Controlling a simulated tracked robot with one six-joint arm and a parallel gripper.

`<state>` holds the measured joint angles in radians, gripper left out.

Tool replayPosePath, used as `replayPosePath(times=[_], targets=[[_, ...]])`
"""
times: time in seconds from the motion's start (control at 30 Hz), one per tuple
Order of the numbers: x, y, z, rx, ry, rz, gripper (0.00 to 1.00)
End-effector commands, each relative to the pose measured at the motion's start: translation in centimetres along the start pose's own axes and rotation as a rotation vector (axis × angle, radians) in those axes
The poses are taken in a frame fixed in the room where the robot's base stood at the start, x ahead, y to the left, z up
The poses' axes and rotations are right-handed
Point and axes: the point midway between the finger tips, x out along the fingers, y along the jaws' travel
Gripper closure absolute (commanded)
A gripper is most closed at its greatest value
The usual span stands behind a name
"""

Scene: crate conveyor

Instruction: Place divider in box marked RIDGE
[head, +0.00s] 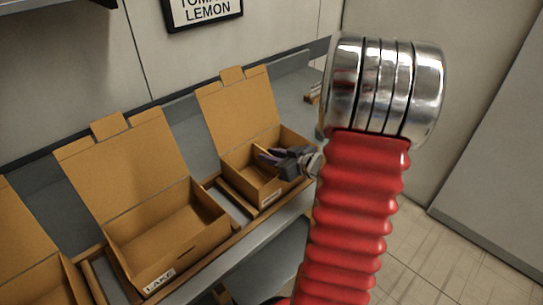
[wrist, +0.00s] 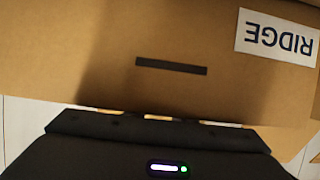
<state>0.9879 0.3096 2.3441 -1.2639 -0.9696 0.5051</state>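The box marked RIDGE (wrist: 110,45) fills much of the wrist view as a brown cardboard wall with a dark slot. Its white RIDGE label (wrist: 278,38) appears upside down. In the head view, the open box at the right (head: 243,176) has a label too small to read. My gripper (head: 266,155) is over this box's opening, with its dark fingers pointing left. A thin yellowish bit shows by the fingertips; I cannot tell whether it is a divider or part of the box. The gripper's dark body (wrist: 155,130) is at the bottom of the wrist view, its fingers hidden.
The open LAKE box (head: 165,235) stands left of the right-hand box and looks empty. Another open box (head: 30,240) is cut off at the left edge. The boxes stand in a row along a grey conveyor. Raised lids stand behind them. A TOMATO LEMON-like sign (head: 204,10) hangs above.

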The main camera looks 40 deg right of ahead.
Motion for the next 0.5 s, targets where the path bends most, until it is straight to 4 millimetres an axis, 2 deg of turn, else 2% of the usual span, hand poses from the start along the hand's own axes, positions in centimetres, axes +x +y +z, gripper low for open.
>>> replayPosePath(times=[0.23, 0.5], targets=[[-1.1, 0.1, -0.2, -0.001, 0.001, 0.002, 0.77], [-4.8, 0.2, -0.3, -0.001, 0.002, 0.005, 0.77]])
